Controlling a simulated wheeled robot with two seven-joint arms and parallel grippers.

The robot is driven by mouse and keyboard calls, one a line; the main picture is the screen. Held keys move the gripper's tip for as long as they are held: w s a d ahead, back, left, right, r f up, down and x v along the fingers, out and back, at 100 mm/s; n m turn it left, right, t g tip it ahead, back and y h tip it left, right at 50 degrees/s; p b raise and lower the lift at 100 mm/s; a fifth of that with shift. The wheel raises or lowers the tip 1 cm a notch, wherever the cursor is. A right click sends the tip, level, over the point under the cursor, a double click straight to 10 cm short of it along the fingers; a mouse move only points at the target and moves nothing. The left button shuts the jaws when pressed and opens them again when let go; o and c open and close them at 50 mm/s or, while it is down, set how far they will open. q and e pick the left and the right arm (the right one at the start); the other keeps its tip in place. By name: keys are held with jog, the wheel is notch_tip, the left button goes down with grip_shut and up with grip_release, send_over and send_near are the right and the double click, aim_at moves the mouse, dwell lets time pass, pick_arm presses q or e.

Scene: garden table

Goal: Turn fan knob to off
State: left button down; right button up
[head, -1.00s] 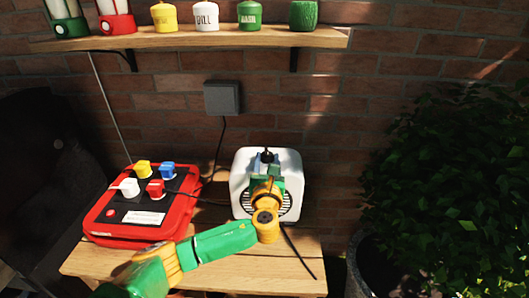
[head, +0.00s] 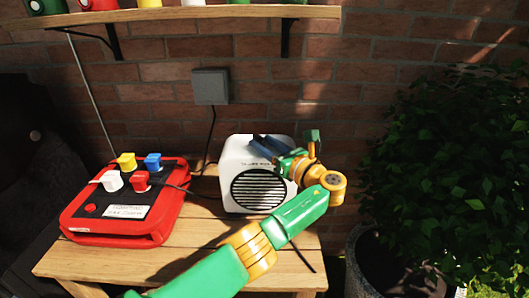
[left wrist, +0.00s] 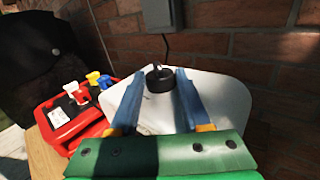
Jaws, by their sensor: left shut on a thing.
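The white fan heater (head: 236,160), with a dark round grille in front, stands on the wooden table (head: 180,240) near the wall. Its black knob (left wrist: 160,79) sits on top and shows between the blue fingers in the left wrist view. My left gripper (head: 264,145) reaches over the fan's top from the right, its fingers on either side of the knob and shut on it. It also shows in the left wrist view (left wrist: 161,80). In the head view the fingers mostly hide the knob. I cannot read the knob's setting. My right gripper is not in view.
A red box (head: 125,225) with yellow, blue, white and red plugs stands left of the fan. A grey wall box (head: 210,87) has a cable running down. A shelf (head: 180,14) is above. A leafy plant (head: 450,170) stands at the right.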

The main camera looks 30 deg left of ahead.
pick_arm(q)
jog(key=shift+g, duration=0.3)
jog(key=shift+c, duration=1.8)
grip_release()
jog(key=shift+w, duration=0.1)
jog(key=v, duration=0.7)
jog(key=shift+b, duration=0.35)
